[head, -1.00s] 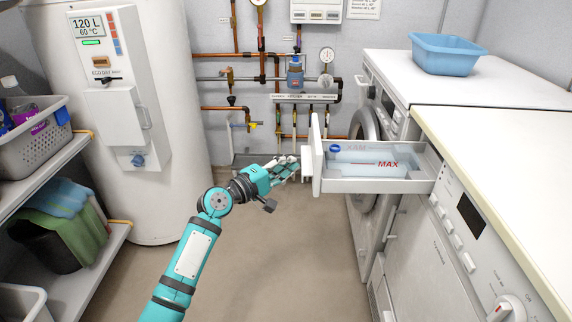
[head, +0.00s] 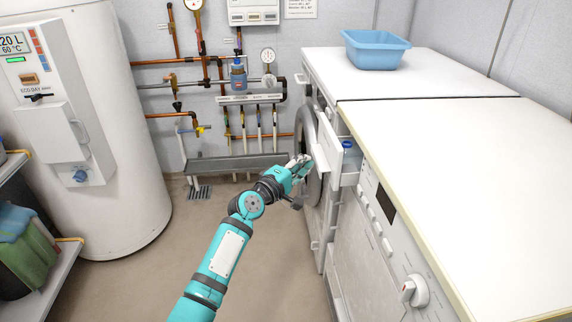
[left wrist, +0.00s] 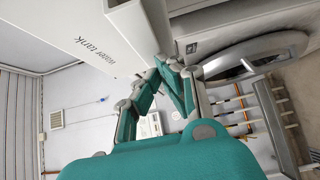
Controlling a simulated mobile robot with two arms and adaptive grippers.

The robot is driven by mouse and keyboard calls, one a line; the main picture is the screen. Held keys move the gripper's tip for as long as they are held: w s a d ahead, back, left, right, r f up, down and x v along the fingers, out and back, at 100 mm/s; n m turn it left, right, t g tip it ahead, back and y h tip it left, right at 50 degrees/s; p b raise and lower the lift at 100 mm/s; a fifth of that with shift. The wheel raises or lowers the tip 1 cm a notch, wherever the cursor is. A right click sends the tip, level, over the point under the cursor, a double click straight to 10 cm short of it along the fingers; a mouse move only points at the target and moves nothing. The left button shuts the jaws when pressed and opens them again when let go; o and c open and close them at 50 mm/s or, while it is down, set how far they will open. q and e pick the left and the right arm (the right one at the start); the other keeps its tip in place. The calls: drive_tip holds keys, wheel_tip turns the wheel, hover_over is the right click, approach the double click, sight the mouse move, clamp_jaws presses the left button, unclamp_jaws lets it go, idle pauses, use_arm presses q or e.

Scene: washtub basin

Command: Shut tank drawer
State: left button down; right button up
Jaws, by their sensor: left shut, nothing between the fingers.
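The tank drawer (head: 327,145) sticks out a short way from the nearer white machine (head: 350,236). A strip of its inside with a blue cap (head: 349,146) shows behind the front panel. In the left wrist view the drawer's white front (left wrist: 95,42) carries the words "water tank". My left gripper (head: 303,164) is shut and empty, with its fingertips at the outer face of the drawer front; it also shows in the left wrist view (left wrist: 172,72). I cannot tell whether they touch. My right gripper is not in view.
A second white machine with a round door (head: 308,150) stands just beyond the drawer. A blue basin (head: 375,50) sits on top. A white boiler (head: 110,200) and a shelf (head: 50,290) stand at the left. The floor between is clear.

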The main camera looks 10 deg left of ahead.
sight(326, 161)
use_arm(q)
drive_tip(key=d, duration=0.1)
drive_tip(key=w+d, duration=0.1)
drive_tip(key=d, duration=0.3)
drive_tip(key=shift+w, duration=0.3)
drive_tip(key=shift+w+d, duration=0.1)
drive_tip(key=shift+d, duration=0.35)
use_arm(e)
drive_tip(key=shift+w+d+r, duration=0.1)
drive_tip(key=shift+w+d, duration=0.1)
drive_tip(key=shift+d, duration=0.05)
use_arm(q)
drive_tip(key=shift+d, duration=0.1)
